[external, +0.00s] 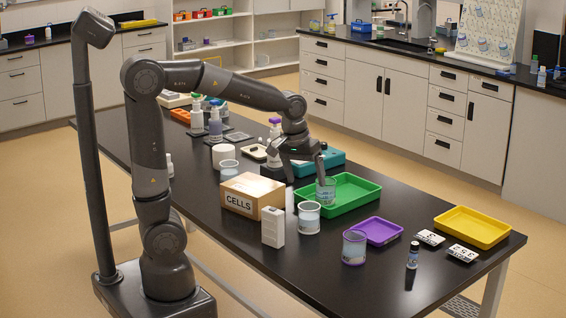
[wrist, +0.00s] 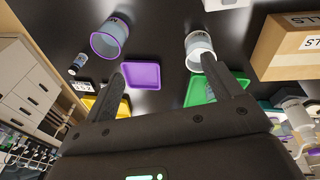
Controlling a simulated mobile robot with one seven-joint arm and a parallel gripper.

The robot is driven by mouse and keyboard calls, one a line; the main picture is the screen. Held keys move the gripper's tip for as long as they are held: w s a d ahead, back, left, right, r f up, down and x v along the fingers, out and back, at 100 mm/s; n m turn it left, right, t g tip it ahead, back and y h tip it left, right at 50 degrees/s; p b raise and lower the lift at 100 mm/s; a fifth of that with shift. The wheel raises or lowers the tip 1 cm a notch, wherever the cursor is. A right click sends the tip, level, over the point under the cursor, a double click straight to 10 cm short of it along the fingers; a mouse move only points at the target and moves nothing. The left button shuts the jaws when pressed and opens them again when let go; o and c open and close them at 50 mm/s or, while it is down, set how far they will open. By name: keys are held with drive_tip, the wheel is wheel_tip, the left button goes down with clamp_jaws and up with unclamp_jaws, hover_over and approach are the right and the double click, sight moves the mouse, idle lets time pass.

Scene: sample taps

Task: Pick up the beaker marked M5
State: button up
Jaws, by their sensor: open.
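Several beakers stand on the black table; I cannot read M5 on any. A green-tinted beaker (external: 326,192) is at the left end of the green tray (external: 362,192), just below one finger. A clear beaker (external: 309,218) stands in front of it and shows in the wrist view (wrist: 199,48). A purple-rimmed beaker (external: 354,248) stands near the front edge, also in the wrist view (wrist: 107,40).
The cardboard CELLS box (external: 245,195) and a white carton (external: 273,228) stand left of the clear beaker. A purple tray (external: 375,232), yellow tray (external: 472,228), dark vial (external: 412,255) and number cards (external: 463,253) are to the right. Bottles crowd the back left.

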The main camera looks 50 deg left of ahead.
sight(354, 251)
drive_tip(key=w+d+f+n+g+y, duration=0.1)
drive_tip(key=w+d+f, duration=0.35)
drive_tip(key=d, duration=0.25)
drive_tip(key=w+d+f+n+g, duration=0.1)
drive_tip(key=w+d+f, duration=0.2)
drive_tip(key=d+f, duration=0.25)
drive_tip(key=f, duration=0.7)
drive_tip(key=d+f, duration=0.1)
drive_tip(key=f, duration=0.3)
drive_tip(key=shift+s+d, duration=0.1)
drive_tip(key=shift+s, duration=0.1)
drive_tip(key=shift+c, duration=0.3)
drive_tip(key=c, duration=1.1)
